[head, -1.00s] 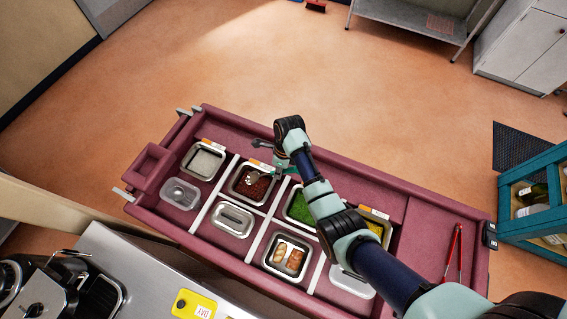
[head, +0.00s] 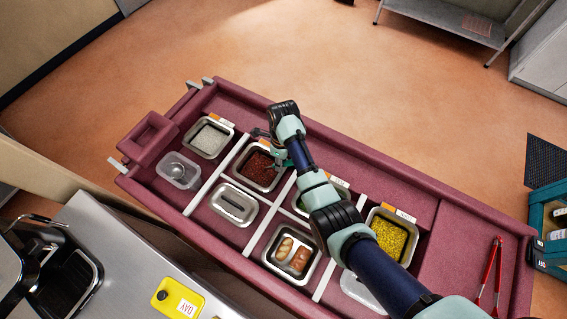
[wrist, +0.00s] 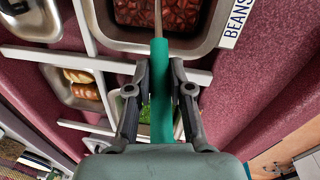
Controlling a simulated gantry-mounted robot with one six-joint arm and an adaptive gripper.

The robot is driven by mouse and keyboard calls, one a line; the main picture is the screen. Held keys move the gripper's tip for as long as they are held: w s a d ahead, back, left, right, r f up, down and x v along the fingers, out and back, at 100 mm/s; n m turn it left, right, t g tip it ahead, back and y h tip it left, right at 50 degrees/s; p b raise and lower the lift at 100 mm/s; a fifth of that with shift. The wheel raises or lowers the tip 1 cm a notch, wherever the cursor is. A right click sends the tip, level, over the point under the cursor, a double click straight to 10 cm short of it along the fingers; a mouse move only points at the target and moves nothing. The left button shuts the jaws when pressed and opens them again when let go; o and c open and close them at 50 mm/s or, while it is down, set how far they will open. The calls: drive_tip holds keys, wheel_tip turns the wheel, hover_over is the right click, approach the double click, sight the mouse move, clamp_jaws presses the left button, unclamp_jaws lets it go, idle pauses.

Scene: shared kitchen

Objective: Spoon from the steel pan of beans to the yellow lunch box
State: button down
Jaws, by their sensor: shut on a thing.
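The steel pan of beans (head: 241,166) sits in the maroon cart, filled with dark red beans; its BEANS label (wrist: 236,22) shows in the wrist view. My gripper (wrist: 160,92) is shut on the green handle of the spoon (wrist: 160,75). The handle points to the pan, and its thin metal shaft reaches over the beans. The spoon's bowl is out of sight in both current views. In the head view my gripper (head: 278,155) is at the pan's right side. The yellow lunch box (head: 165,306) lies on the steel counter at the lower left, with a white tag on it.
Around the beans are a rice-like pan (head: 210,140), a clear container (head: 178,170), a lidded steel pan (head: 234,205), a pan of bread-like pieces (head: 290,253) and a yellow-filled pan (head: 390,238). Red tongs (head: 490,272) lie at the right. My arm partly hides a green-filled pan.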

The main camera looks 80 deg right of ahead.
drive_tip(key=shift+s+r+p, duration=0.25)
drive_tip(key=shift+r+p, duration=0.7)
drive_tip(key=r+t+p, duration=0.1)
drive_tip(key=p, duration=0.1)
drive_tip(key=s+r+p, duration=0.1)
drive_tip(key=p, duration=0.1)
drive_tip(key=shift+s+r+t+p, duration=0.1)
drive_tip(key=shift+r+t+p, duration=0.25)
drive_tip(key=shift+t+p, duration=0.05)
drive_tip(key=s+r+t+p, duration=0.1)
drive_tip(key=r+p, duration=0.1)
drive_tip(key=s+r+t+p, duration=0.1)
drive_tip(key=r+p, duration=0.1)
drive_tip(key=p, duration=0.1)
drive_tip(key=s+r+p, duration=0.1)
drive_tip(key=p, duration=0.1)
drive_tip(key=shift+s+r+t+p, duration=0.1)
drive_tip(key=shift+r+t+p, duration=0.3)
drive_tip(key=shift+s+r+t+p, duration=0.3)
drive_tip(key=shift+r+p, duration=0.05)
drive_tip(key=shift+p, duration=0.05)
